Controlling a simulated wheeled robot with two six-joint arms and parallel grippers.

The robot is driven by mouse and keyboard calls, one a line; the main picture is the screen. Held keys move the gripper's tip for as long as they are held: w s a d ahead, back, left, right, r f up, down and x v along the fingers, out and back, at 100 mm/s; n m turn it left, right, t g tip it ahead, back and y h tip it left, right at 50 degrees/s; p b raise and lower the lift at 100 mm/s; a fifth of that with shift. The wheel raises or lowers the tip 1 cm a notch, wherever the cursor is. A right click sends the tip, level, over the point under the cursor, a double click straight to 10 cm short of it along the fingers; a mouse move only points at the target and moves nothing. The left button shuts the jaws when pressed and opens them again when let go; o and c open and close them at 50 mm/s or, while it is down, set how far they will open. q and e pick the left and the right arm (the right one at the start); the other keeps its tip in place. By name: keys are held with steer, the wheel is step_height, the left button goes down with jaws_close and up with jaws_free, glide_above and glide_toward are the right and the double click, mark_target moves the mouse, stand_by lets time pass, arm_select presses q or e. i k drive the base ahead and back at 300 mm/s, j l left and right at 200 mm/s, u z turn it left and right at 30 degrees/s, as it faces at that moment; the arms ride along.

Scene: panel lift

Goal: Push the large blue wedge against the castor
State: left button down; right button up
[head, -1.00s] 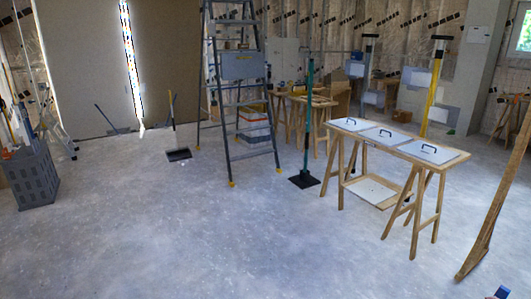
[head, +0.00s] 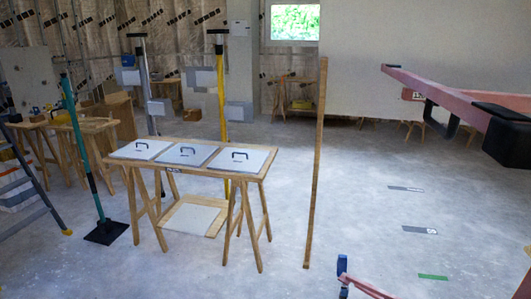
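A small upright blue piece (head: 342,265) shows at the bottom of the head view, at the end of a red bar (head: 368,288). I cannot tell whether it is the large blue wedge or part of the red frame. A dark piece below it may be a castor, but it is too small to tell. Another red beam (head: 440,85) with a black block (head: 508,135) comes in at the upper right. No wedge or castor can be made out for certain. Neither of my grippers is in view.
A wooden trestle table (head: 262,172) with three handled panels stands left of centre. An upright wooden plank (head: 316,165), a green prop (head: 80,150) and a ladder (head: 35,195) stand near it. Floor markings (head: 420,230) and a green strip (head: 433,277) lie on open floor at right.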

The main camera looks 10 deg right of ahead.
mark_target(343, 259)
steer(key=i+l+z, duration=0.1)
steer(key=i+z, duration=0.2)
steer(key=i, duration=0.55)
steer(key=i+j+z, duration=0.15)
steer(key=i+z, duration=0.15)
steer(key=i, duration=0.55)
steer(key=i+l+z, duration=0.1)
steer(key=i+z, duration=0.2)
steer(key=i, duration=0.25)
steer(key=i+z, duration=0.35)
steer(key=i, duration=0.15)
steer(key=i+j+z, duration=0.3)
steer(key=i, duration=0.25)
steer(key=i+z, duration=0.1)
steer(key=z, duration=0.75)
